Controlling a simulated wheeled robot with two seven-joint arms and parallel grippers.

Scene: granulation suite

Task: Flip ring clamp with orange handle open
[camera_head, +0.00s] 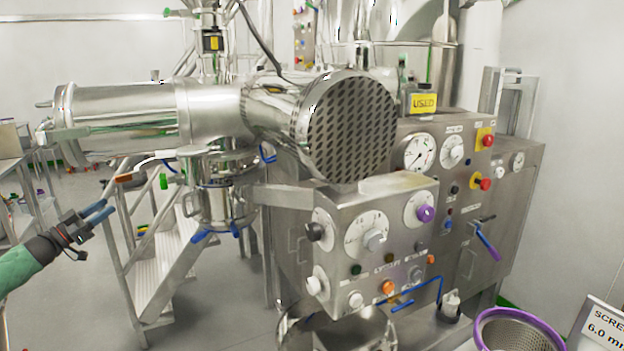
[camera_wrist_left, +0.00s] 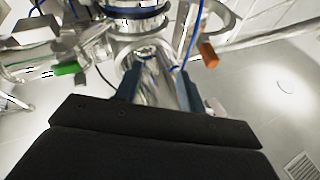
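The orange handle (camera_head: 124,178) juts out to the left of the steel pipework below the horizontal vessel. Its clamp ring is too small to make out clearly in the head view. In the left wrist view the orange handle (camera_wrist_left: 209,55) sits at the upper right, beyond the fingers, on a thin bar by the steel pipe. My left gripper (camera_head: 108,211) is below and left of the orange handle, apart from it. The left wrist view shows its two blue-grey fingers (camera_wrist_left: 160,85) spread with nothing held between them. My right gripper is not in view.
A green handle (camera_head: 163,181) is close right of the orange one. Blue handles (camera_head: 236,231) hang on the vertical column. Metal steps (camera_head: 160,270) with rails stand behind my left gripper. A control cabinet (camera_head: 335,240) fills the middle. Floor at lower left is clear.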

